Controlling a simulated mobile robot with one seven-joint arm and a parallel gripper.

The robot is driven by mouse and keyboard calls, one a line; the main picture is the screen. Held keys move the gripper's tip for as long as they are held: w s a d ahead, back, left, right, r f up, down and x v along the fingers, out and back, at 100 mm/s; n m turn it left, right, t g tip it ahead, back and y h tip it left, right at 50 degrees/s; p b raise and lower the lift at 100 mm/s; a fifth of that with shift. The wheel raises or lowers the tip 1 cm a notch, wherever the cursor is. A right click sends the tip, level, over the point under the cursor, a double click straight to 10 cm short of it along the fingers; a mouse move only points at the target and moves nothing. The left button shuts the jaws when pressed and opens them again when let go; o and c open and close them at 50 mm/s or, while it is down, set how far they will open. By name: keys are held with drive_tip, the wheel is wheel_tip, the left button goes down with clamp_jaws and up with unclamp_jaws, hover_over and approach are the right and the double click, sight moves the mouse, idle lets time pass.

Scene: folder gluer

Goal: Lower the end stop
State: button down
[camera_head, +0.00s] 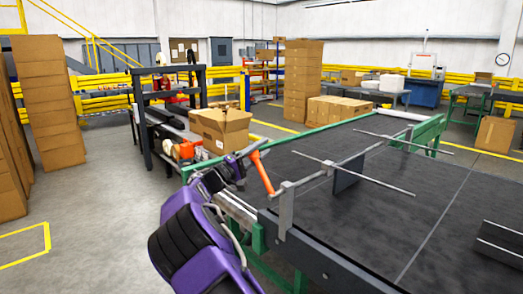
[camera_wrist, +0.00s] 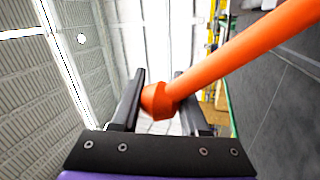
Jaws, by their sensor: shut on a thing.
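The orange lever (camera_head: 262,173) rises at a tilt from a grey bracket (camera_head: 286,212) at the near edge of the dark machine bed (camera_head: 440,190). My gripper (camera_head: 243,156) is shut on the upper end of the lever. In the wrist view my gripper (camera_wrist: 160,80) has its two dark fingers on either side of the lever's orange knob (camera_wrist: 157,101), and the shaft runs off to the upper right. A dark plate (camera_head: 347,174), which looks like the end stop, stands on a thin rod above the bed. Whether its lower edge touches the bed is unclear.
A second thin rod (camera_head: 405,142) crosses the bed farther back. A dark guide plate (camera_head: 500,243) sits at the right. Green rails (camera_head: 300,143) edge the bed. Stacked cartons (camera_head: 48,98) stand left; grey floor there is clear.

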drive_tip(key=shift+f, duration=0.25)
drive_tip(key=c, duration=0.5)
unclamp_jaws()
drive_tip(key=shift+o, duration=0.4)
drive_tip(key=shift+r, duration=0.15)
drive_tip(key=v, duration=1.7)
drive_tip(key=shift+a+b, duration=0.25)
drive_tip(key=shift+b, duration=0.05)
drive_tip(key=shift+s+d+f, duration=0.1)
drive_tip(key=shift+f, duration=0.1)
